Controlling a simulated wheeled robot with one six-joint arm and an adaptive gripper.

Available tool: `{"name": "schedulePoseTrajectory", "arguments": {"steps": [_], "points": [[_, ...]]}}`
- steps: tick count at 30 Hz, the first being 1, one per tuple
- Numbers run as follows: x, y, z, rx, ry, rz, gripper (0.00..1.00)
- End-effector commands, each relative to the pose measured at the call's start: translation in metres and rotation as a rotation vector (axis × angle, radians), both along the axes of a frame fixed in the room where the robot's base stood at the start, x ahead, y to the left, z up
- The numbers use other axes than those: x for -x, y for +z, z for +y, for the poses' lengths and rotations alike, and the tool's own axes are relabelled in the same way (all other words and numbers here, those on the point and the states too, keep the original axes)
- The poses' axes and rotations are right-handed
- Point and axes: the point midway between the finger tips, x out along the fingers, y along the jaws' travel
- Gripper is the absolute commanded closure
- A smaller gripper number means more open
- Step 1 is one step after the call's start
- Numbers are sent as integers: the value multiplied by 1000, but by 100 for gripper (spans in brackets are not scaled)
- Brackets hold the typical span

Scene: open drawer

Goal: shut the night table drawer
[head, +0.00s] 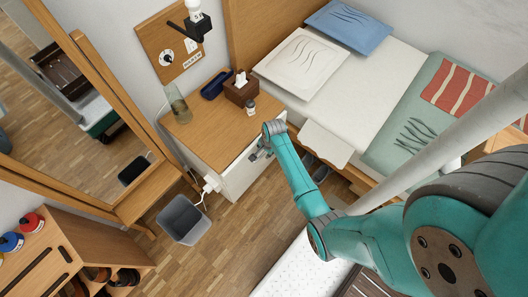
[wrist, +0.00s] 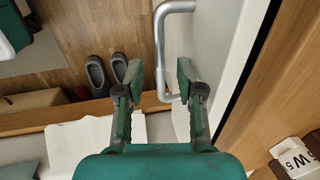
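The night table (head: 205,128) has a wooden top and a white drawer front (head: 238,178). In the wrist view the drawer front (wrist: 215,50) runs along the right, with a dark strip between it and the wooden top edge (wrist: 262,75). How far the drawer stands out is hard to tell. A silver bar handle (wrist: 160,45) is on the front, its lower bend between my fingertips in the picture. My gripper (wrist: 162,82) is open, its fingers apart on either side of that bend. In the head view my gripper (head: 260,153) is at the drawer front, partly hidden by my arm.
A tissue box (head: 241,90), a blue tray (head: 215,85) and a glass vase (head: 179,107) stand on the night table. The bed (head: 385,85) is to the right. A grey bin (head: 184,220) stands on the floor at left. Shoes (wrist: 97,75) lie beside the bed.

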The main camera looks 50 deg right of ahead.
Motion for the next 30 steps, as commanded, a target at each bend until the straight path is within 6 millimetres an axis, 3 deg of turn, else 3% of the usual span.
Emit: {"name": "schedulePoseTrajectory", "arguments": {"steps": [6,14,19,30], "points": [[-2,-11,0,0,0,0,63],[-2,-12,0,0,-1,-1,63],[-2,-12,0,0,-1,-1,100],[-9,-12,0,1,0,-1,100]]}}
